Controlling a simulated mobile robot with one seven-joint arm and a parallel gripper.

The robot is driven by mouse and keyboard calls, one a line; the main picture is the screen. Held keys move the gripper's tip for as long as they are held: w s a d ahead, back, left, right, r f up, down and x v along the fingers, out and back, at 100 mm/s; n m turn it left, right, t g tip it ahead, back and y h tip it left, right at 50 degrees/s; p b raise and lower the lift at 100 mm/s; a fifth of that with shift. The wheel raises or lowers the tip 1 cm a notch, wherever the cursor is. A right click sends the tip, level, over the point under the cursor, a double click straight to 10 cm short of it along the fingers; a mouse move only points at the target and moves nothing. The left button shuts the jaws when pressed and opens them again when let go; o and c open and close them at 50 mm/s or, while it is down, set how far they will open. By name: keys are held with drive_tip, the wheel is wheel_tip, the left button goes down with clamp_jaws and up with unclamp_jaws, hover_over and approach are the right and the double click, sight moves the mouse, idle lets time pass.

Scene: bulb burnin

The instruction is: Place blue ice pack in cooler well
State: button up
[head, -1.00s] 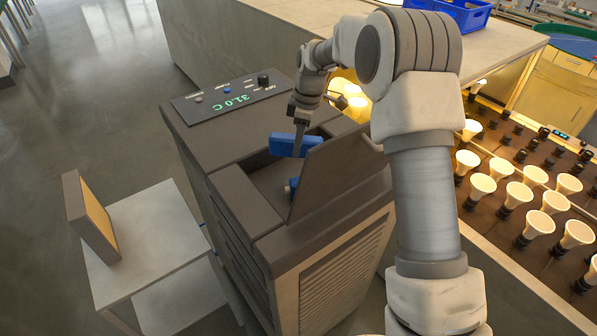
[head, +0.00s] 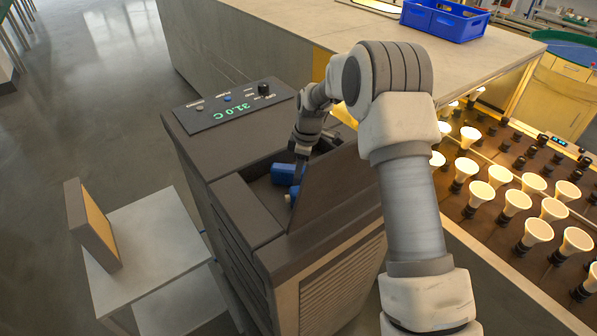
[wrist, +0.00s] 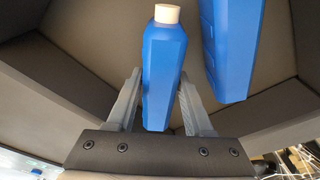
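My gripper (wrist: 160,85) reaches down into the open well of the dark grey cooler (head: 232,205). Its two fingers are closed against the sides of a blue ice pack (wrist: 163,65) with a white cap, seen in the wrist view. In the head view this blue pack (head: 284,174) is low in the well. A second blue pack (wrist: 232,45) lies beside it, to the right in the wrist view; it shows partly in the head view (head: 293,193). Whether the held pack touches the well floor is unclear.
The cooler's panel (head: 232,107) reads 32.0 C. A white side table (head: 155,235) with an upright box (head: 92,225) stands left. A rack of lit bulbs (head: 515,200) is right. A blue crate (head: 445,20) sits on the counter (head: 290,30) behind.

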drive_tip(key=shift+o, duration=1.4)
drive_tip(key=shift+r, duration=0.15)
wheel_tip(320, 180, up, 12)
drive_tip(key=d+b, duration=0.1)
drive_tip(key=shift+s+d, duration=0.2)
drive_tip(key=shift+d, duration=0.2)
